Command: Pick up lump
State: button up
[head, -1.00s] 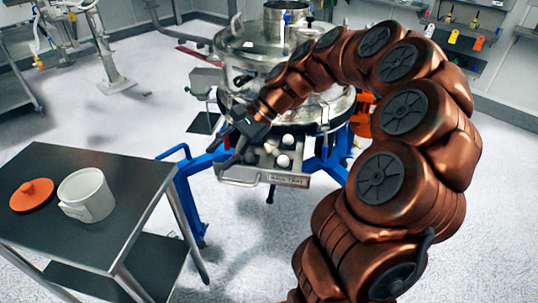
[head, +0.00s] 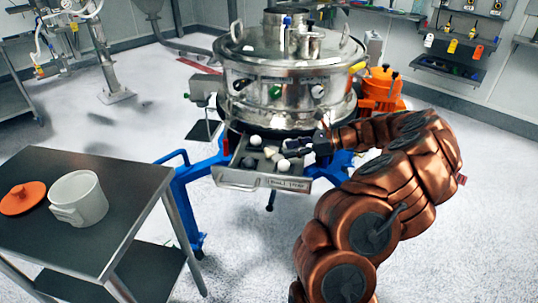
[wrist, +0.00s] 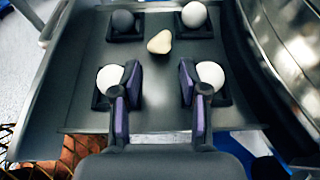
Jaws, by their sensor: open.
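The lump (wrist: 160,42) is a small beige, uneven piece lying on the dark floor of the ball tray (wrist: 85,100) in the wrist view. In the head view the lump (head: 270,151) lies among the balls in the pulled-out tray (head: 240,181). My gripper (wrist: 160,78) is open and empty over the tray. Its two purple-lined fingers are apart, and the lump shows beyond the fingertips, roughly in line with the gap. In the head view my gripper (head: 290,151) reaches in from the right side of the tray.
A dark ball (wrist: 123,21) and a white ball (wrist: 194,14) sit either side of the lump. White balls (wrist: 110,78) and (wrist: 210,74) sit by my fingers. The steel sifter (head: 285,90) rises behind the tray. A table (head: 130,190) holds a white container (head: 80,200) and orange lid.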

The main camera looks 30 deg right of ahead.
aim_at(274, 152)
jog(key=shift+x, duration=2.75)
jog(key=shift+r, duration=0.1)
jog(key=c, duration=0.6)
